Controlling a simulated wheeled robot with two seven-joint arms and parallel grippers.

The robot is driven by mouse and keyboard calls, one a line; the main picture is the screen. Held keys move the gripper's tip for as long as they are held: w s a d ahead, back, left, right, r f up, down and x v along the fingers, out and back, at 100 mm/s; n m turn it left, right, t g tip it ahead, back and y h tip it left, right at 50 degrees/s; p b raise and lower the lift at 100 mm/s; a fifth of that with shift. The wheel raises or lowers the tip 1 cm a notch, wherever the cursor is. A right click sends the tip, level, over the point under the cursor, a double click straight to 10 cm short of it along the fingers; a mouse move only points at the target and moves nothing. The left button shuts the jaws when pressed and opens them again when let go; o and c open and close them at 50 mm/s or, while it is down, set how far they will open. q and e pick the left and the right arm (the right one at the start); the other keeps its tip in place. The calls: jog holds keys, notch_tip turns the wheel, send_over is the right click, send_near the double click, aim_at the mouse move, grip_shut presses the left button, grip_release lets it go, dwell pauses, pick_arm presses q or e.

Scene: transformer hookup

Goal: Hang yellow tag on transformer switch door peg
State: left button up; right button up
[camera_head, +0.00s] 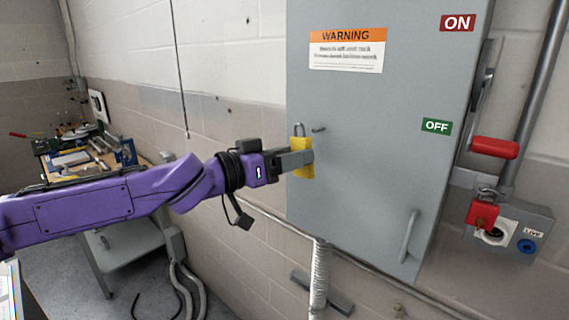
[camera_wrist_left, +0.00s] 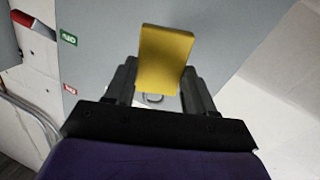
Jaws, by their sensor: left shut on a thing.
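The yellow tag (camera_head: 302,171) has a grey loop at its top and is held upright in front of the grey switch door (camera_head: 370,170). My left gripper (camera_head: 308,158) is shut on the tag. The tag also shows between the fingers in the left wrist view (camera_wrist_left: 165,60). A small peg (camera_head: 318,129) sticks out of the door just right of the loop. The loop looks beside the peg, not over it; the depth gap between them is hard to tell. My right gripper is in neither view.
A red-handled lever (camera_head: 495,147) is on the door's right side, by the OFF label (camera_head: 437,126). A red padlock (camera_head: 482,214) hangs on a grey box below it. A door handle (camera_head: 409,236) is low on the door. A cluttered workbench (camera_head: 75,160) stands at the left.

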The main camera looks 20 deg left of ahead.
pick_arm(q)
jog(key=w+b, duration=0.2)
jog(key=w+d+b, duration=0.1)
jog(key=shift+w+d+f, duration=0.1)
jog(key=shift+f, duration=0.15)
jog(key=shift+w+d+f+b, duration=0.2)
jog(key=shift+w+b, duration=0.15)
jog(key=shift+w, duration=0.2)
jog(key=shift+w+d+f+b, duration=0.15)
jog(key=shift+w+b, duration=0.15)
jog(key=shift+w, duration=0.2)
jog(key=shift+w+d+f+b, duration=0.1)
jog(key=shift+w+d+b, duration=0.1)
jog(key=shift+w+b, duration=0.25)
jog(key=shift+w, duration=0.1)
jog(key=o, duration=1.1)
